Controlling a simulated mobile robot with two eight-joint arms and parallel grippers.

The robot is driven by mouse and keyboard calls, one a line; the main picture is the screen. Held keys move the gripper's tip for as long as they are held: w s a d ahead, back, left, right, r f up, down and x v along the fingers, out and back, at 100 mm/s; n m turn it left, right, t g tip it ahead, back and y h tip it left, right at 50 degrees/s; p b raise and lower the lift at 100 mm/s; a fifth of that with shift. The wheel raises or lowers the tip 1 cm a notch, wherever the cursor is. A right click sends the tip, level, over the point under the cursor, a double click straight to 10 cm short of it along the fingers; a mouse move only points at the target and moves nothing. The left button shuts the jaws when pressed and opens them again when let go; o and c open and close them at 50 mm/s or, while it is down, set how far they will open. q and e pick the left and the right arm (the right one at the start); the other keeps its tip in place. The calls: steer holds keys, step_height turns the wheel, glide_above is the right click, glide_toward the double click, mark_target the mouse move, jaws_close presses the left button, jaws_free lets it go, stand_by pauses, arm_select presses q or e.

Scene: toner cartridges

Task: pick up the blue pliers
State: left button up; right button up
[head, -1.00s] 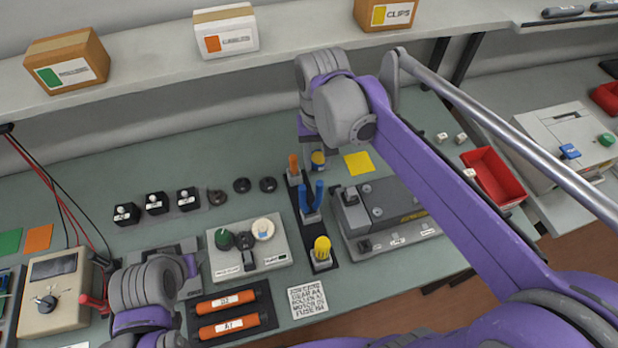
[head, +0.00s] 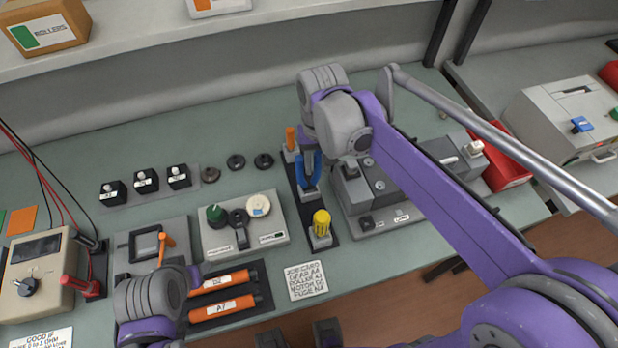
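The blue pliers (head: 309,173) stand upright, handles up, in a narrow black rack (head: 299,204). An orange-handled tool (head: 291,139) stands behind them and a yellow-handled tool (head: 321,223) in front. My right gripper (head: 309,140) is just above and behind the pliers. My own wrist mostly covers its fingers, so I cannot tell whether they are open or touch the handles. My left wrist shows at the lower left, by the orange rollers; the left gripper's fingers are hidden.
A grey block fixture (head: 385,190) stands close to the right of the rack. A control box with knobs (head: 241,224) is to the left. Orange rollers (head: 222,309) lie in a black holder at the front. A red bin (head: 505,172) is further right. A printed card (head: 305,281) lies in front.

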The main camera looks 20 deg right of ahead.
steer(key=shift+w, duration=0.2)
steer(key=shift+c, duration=0.8)
steer(key=shift+s+r, duration=0.1)
jaws_close()
